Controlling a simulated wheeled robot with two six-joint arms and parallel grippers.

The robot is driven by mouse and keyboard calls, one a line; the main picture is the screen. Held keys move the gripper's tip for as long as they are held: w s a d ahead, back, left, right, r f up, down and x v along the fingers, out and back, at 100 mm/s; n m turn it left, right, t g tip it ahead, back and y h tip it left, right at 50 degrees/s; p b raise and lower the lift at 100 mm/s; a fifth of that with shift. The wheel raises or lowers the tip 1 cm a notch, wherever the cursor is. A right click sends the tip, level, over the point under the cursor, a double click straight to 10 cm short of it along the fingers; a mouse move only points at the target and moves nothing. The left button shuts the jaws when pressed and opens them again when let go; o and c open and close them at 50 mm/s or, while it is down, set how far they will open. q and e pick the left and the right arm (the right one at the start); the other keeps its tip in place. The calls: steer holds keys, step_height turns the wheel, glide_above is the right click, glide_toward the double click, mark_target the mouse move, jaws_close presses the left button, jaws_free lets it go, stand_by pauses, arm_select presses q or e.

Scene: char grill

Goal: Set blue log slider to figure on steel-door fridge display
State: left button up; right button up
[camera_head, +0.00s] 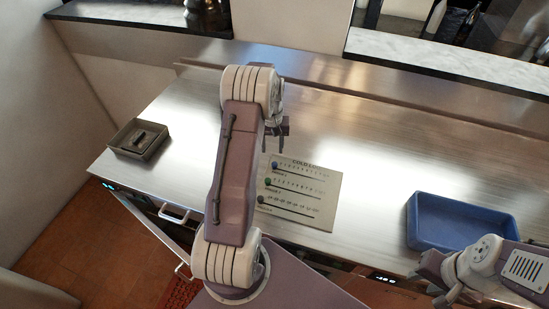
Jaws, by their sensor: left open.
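The cold log board (318,208) lies on the steel counter, partly behind my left arm. Its blue slider (274,166) sits at the left end of the top row, above a green slider (268,182) and a dark slider (261,199). A small lit display (385,277) shows at the counter's front, right of centre; its figure is too small to read surely. Another lit display (108,186) shows at the left front. My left gripper (282,143) is open, just beyond the board and above the blue slider. My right gripper (440,291) is at the lower right, its jaws unclear.
A blue tray (408,222) stands on the right of the counter. A dark tray (116,151) holding a dark block is at the left. A handle (174,216) juts from the front below. The counter behind the board is clear.

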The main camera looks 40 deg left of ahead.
arm_select(q)
steer(key=p, duration=0.2)
glide_above(274, 163)
steer(key=f, duration=0.5)
steer(key=shift+w+d+f, duration=0.2)
steer(key=shift+d, duration=0.05)
step_height(274, 163, down, 3)
steer(key=shift+s+a+r, duration=0.1)
steer(key=shift+a+r, duration=0.05)
steer(key=shift+s+f, duration=0.25)
steer(key=shift+f, duration=0.2)
steer(key=shift+w+f, duration=0.1)
steer(key=shift+w, duration=0.05)
steer(key=shift+c, duration=1.2)
jaws_close()
arm_select(e)
steer(key=shift+w+r, duration=0.35)
steer(key=shift+r, duration=0.2)
steer(key=shift+w+r, duration=0.3)
steer(key=shift+r, duration=0.25)
